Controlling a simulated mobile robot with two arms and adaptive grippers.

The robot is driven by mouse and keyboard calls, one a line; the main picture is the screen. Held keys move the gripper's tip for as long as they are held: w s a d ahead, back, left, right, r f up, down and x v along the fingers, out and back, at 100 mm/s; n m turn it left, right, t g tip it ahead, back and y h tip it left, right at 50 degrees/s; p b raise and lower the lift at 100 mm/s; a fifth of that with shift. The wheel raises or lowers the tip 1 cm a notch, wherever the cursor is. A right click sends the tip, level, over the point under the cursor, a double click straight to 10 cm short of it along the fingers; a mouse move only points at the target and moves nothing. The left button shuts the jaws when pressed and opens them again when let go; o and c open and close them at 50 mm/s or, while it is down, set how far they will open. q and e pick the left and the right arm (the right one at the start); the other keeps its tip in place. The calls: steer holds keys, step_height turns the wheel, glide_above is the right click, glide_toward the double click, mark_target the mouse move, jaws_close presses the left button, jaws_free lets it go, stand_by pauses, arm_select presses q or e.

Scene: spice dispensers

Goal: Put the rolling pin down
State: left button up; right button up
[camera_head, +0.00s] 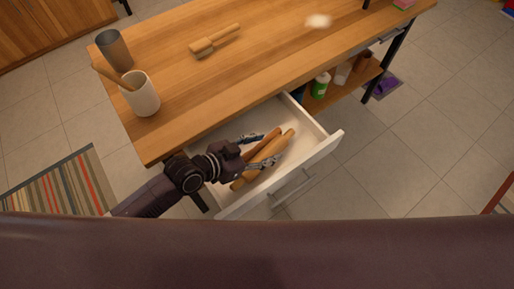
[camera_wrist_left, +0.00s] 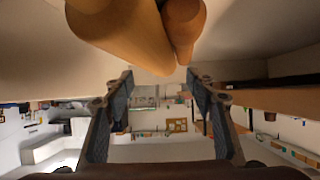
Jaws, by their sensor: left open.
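Two wooden rolling-pin-like rods lie side by side in the open white drawer: a lighter, thicker one (camera_head: 268,152) and a darker, thinner one (camera_head: 263,142). In the left wrist view the lighter rod (camera_wrist_left: 128,35) and the darker rod (camera_wrist_left: 184,28) fill the top, close together. I cannot tell which is the task's rolling pin. My left gripper (camera_head: 262,150) is at the rods inside the drawer, its fingers spread on either side of them. In the left wrist view its fingertips (camera_wrist_left: 160,82) are wide apart with nothing clamped between them. My right gripper is not in view.
The drawer (camera_head: 322,152) is pulled out below the wooden tabletop (camera_head: 270,60). A white crock with a wooden handle in it (camera_head: 143,97), a grey cylinder (camera_head: 114,50) and a wooden mallet-like tool (camera_head: 214,40) stand or lie on top. Bottles (camera_head: 320,85) are on the shelf below.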

arm_select(q)
steer(key=v, duration=1.2)
steer(key=shift+a, duration=0.1)
